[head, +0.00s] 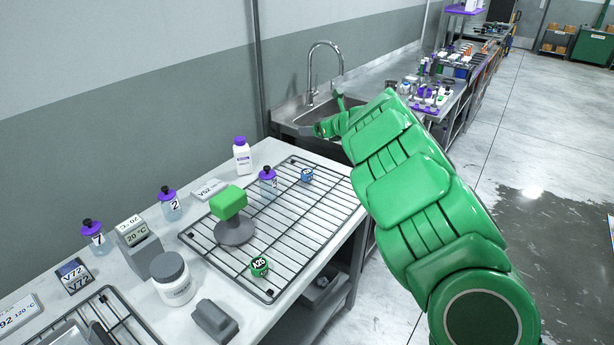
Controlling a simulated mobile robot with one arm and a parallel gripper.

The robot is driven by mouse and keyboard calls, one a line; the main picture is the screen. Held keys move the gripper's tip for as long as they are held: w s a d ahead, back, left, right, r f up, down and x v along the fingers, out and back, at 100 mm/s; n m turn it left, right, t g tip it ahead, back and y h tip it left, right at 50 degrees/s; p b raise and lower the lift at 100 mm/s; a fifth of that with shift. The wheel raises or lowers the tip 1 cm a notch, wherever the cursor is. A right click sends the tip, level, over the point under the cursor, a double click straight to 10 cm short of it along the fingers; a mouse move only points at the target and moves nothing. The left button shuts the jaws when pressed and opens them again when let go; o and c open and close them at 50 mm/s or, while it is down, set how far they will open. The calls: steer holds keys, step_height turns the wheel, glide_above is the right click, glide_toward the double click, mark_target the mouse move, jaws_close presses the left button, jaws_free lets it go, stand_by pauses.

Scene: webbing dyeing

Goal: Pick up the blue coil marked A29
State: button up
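A small blue coil (306,175) with a white marked face sits on the far right part of the wire rack (215,258) on the table. Its marking is too small to read for certain. A green coil marked A25 (259,265) sits near the rack's front edge. My green arm reaches in from the lower right. My gripper (328,113) is small in view above the sink, beyond the blue coil and apart from it. Its two fingers look spread, with nothing between them.
A white bottle (242,156) stands behind the rack. A sink (300,112) with a tall faucet (313,75) lies beyond the table. Wet floor (540,235) is at right.

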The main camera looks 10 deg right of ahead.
steer(key=s+d, duration=0.2)
glide_toward(309, 173)
steer(key=w, duration=0.1)
steer(key=w+a+f, duration=0.1)
steer(key=shift+w+a+f+n+g+y, duration=0.1)
steer(key=shift+w+a+n+g+y, duration=0.1)
steer(key=shift+w+n+g+y, duration=0.15)
steer(key=shift+w+a+f, duration=0.1)
steer(key=shift+a+f, duration=0.05)
steer(key=shift+f, duration=0.05)
steer(key=shift+x, duration=3.7)
steer(key=shift+w+r, duration=0.15)
steer(key=shift+r, duration=0.05)
steer(key=c, duration=1)
steer(key=shift+c, duration=0.2)
